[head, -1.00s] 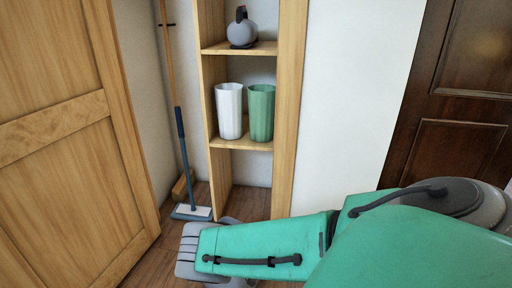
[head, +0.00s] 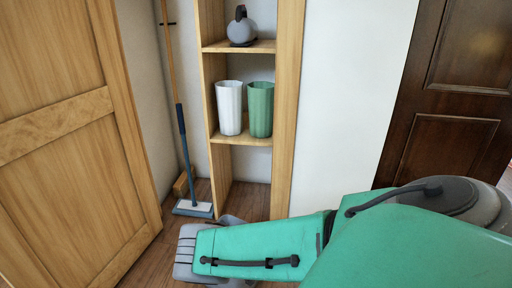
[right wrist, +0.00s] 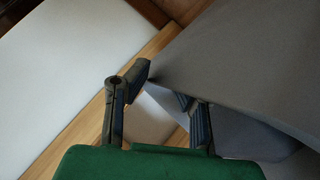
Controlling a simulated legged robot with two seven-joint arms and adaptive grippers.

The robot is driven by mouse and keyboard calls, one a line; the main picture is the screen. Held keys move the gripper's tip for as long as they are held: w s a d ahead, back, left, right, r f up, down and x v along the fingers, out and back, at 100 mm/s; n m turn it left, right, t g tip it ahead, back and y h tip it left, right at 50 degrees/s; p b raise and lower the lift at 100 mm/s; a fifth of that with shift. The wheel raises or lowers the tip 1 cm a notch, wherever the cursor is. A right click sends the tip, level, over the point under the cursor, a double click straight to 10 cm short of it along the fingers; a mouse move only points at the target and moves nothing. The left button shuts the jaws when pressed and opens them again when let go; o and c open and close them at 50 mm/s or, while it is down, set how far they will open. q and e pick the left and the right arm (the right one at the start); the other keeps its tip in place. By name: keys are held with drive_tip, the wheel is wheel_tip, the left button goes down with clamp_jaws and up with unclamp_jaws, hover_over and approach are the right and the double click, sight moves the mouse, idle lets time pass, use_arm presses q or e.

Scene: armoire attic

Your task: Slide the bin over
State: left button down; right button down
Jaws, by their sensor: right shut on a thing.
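In the right wrist view, a grey bin (right wrist: 245,65) with broad flat sides fills the right side, and its whole shape is cut off by the frame. My right gripper (right wrist: 168,88) has its two dark fingers at the near edge of this grey thing and is shut on it. My left gripper is in neither view.
A wooden shelf (head: 285,110) holds a white container (head: 229,108), a green container (head: 260,110) and a grey kettle-like object (head: 242,28). A blue-handled mop (head: 183,140) leans left of it. A wooden door (head: 65,150) stands left and a dark door (head: 450,100) right.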

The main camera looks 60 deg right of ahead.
drive_tip(key=shift+s+a, duration=0.1)
drive_tip(key=shift+a, duration=0.5)
drive_tip(key=shift+d, duration=0.2)
drive_tip(key=c, duration=1.3)
unclamp_jaws()
drive_tip(key=shift+d+f, duration=0.2)
drive_tip(key=shift+f, duration=0.05)
drive_tip(key=shift+a+r, duration=0.3)
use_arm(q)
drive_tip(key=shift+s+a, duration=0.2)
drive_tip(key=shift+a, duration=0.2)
use_arm(e)
drive_tip(key=v, duration=1.1)
drive_tip(key=shift+a, duration=0.15)
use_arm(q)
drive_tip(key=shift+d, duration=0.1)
use_arm(e)
drive_tip(key=shift+r, duration=0.1)
